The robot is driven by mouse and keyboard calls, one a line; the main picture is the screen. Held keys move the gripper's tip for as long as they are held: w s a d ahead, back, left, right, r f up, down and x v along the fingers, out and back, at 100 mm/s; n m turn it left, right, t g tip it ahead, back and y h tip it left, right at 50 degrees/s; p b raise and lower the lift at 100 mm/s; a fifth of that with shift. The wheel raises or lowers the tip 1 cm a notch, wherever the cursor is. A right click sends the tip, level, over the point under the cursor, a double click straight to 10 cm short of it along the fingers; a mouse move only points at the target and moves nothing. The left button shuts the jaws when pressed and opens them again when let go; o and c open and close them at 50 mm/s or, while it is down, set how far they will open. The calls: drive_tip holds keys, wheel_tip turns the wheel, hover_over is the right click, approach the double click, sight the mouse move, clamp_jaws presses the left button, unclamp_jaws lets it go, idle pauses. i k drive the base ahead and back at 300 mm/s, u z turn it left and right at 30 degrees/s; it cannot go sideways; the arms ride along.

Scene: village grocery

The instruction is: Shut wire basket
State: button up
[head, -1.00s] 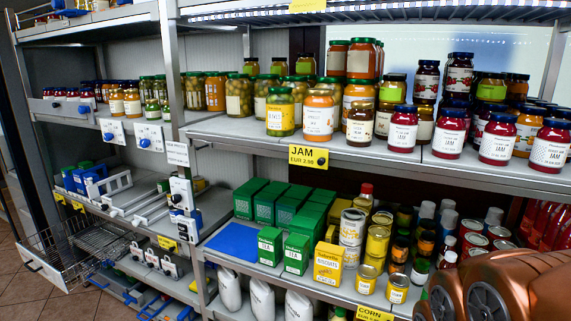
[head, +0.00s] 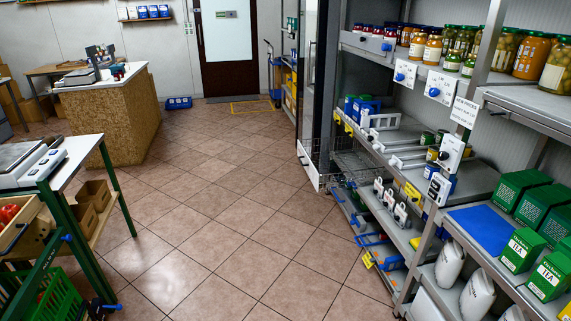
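The wire basket (head: 309,166) is at the far end of the shelf row on the right, low down, in the head view. Its pale front edge juts out from the shelf line toward the aisle, so it looks pulled out. It is small and far off, and its rear part is hidden by the nearer shelves. My gripper is not in view.
Shelves (head: 495,99) with jars, boxes and white fittings line the right side. The tiled floor (head: 215,190) down the middle is clear. On the left stand a green-legged table (head: 105,160), a green crate (head: 45,295) and a wood-sided counter (head: 110,115).

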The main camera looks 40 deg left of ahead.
sight(305, 158)
drive_tip(key=u, duration=1.55)
drive_tip(key=i, duration=1.15)
drive_tip(key=u, duration=0.2)
drive_tip(key=i, duration=1.7)
drive_tip(key=u, duration=0.5)
drive_tip(key=i, duration=1.1)
drive_tip(key=u, duration=0.15)
